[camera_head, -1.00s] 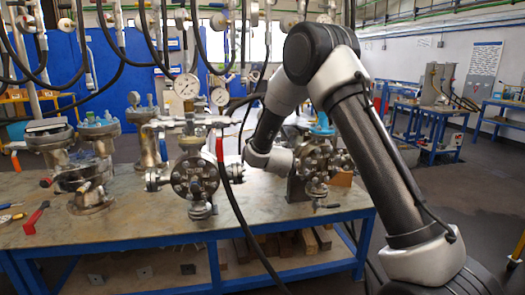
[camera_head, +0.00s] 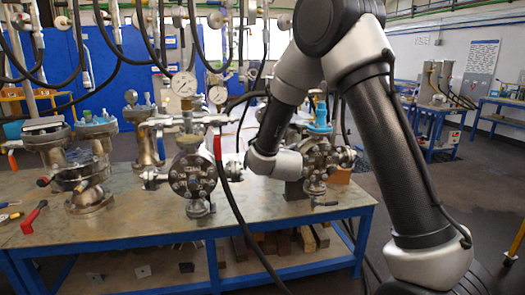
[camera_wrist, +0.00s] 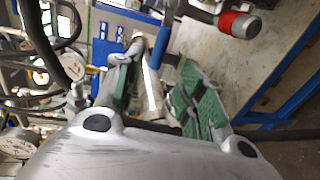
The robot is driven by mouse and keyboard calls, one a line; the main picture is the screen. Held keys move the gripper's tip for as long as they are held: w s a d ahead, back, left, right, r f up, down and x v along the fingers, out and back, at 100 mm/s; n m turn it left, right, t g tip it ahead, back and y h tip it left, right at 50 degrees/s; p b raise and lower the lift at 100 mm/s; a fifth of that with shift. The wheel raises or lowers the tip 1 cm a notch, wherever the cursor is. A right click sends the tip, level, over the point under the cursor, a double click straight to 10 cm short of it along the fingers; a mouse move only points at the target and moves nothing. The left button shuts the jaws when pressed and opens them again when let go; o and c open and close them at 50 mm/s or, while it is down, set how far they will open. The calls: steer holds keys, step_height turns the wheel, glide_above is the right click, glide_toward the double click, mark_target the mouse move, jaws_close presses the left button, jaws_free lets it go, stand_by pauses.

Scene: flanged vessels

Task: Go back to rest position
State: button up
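My gripper shows in the wrist view (camera_wrist: 158,78) with its two green-padded fingers spread apart. I see no object clamped between them; a pale metal part and a blue handle (camera_wrist: 161,45) show past the fingers. In the head view my arm bends down over the right of the table, and the gripper itself is hidden behind my wrist. A flanged vessel (camera_head: 193,176) stands left of my wrist. Another flanged vessel with a blue top (camera_head: 321,157) stands close behind and right of it.
The steel-topped table (camera_head: 135,222) has a blue frame. More vessels (camera_head: 85,172) and a red-handled tool (camera_head: 34,215) are on its left. Black hoses (camera_head: 232,190) hang in front, near my wrist. A red-ended part (camera_wrist: 240,23) shows in the wrist view. Open floor lies at right.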

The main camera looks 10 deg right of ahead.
steer(key=shift+s+r, duration=0.2)
steer(key=shift+s, duration=0.95)
steer(key=s+a+f+m+g+y, duration=0.2)
steer(key=s+f+m+g, duration=0.65)
steer(key=s+f, duration=0.3)
steer(key=s+d+r+m+g, duration=0.1)
steer(key=s+d+r+m, duration=0.2)
steer(key=s, duration=0.7)
steer(key=s+d+r+m+g+h, duration=0.1)
steer(key=s+d+r+m, duration=0.2)
steer(key=s+d+r, duration=0.5)
steer(key=s+d+r+m+g+h, duration=0.1)
steer(key=s+d+r+m, duration=0.2)
steer(key=s, duration=0.9)
steer(key=d+r, duration=0.3)
steer(key=r, duration=0.2)
steer(key=shift+s+d+m, duration=0.25)
steer(key=shift+s+m, duration=0.1)
